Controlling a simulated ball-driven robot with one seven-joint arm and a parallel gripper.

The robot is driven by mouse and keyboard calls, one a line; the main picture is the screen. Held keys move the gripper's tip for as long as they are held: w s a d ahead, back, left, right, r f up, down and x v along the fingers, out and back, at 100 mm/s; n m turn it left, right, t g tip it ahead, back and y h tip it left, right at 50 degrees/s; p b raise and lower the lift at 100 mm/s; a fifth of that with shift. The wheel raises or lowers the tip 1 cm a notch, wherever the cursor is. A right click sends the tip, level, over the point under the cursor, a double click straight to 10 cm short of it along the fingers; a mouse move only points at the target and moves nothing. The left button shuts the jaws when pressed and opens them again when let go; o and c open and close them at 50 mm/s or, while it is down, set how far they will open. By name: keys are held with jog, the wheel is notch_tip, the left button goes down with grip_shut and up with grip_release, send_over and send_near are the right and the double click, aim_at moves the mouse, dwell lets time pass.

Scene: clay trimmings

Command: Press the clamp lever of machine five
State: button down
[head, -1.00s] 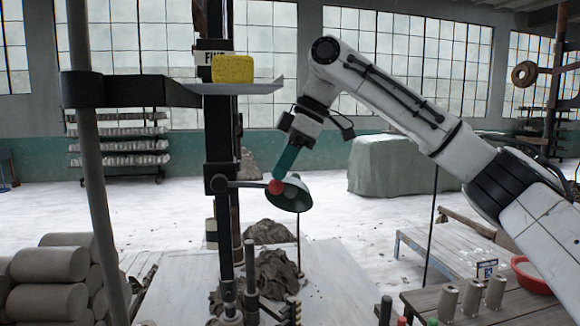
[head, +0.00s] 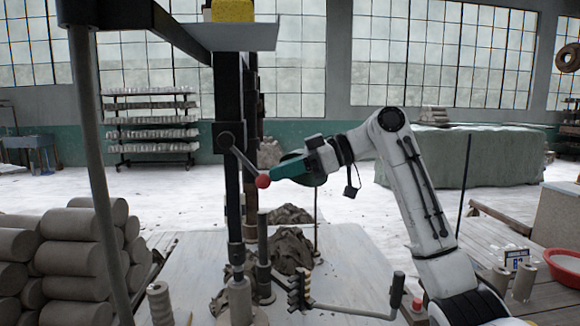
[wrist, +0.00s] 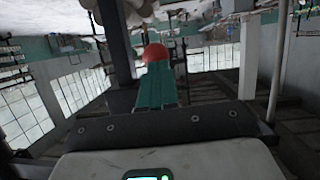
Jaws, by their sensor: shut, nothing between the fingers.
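The machine is a dark upright post (head: 232,190) with a pale tray (head: 235,36) on top. Its clamp lever (head: 243,160) slopes down to the right from a round pivot and ends in a red ball (head: 263,181). My gripper (head: 272,174), with green fingers, is shut and empty. Its fingertips are at the ball from the right and appear to touch it. The wrist view shows the red ball (wrist: 154,53) right at the tip of the closed green fingers (wrist: 157,88). No number sign on the post is in view now.
A dark lampshade (head: 313,177) is partly hidden behind my gripper. Clay heaps (head: 291,250) lie on the board below. Stacked clay rolls (head: 70,258) stand at left. A crank handle (head: 396,290) and red basin (head: 565,266) are at lower right.

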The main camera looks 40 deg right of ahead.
jog(key=w+a+f+t+y+b, duration=0.4)
jog(key=a+f+y+b, duration=0.1)
jog(key=b, duration=0.5)
jog(key=shift+a+f+m+t+y+b, duration=0.3)
jog(key=shift+a+f+y+b, duration=0.1)
jog(key=shift+f+y, duration=0.1)
jog(key=shift+a+r, duration=0.1)
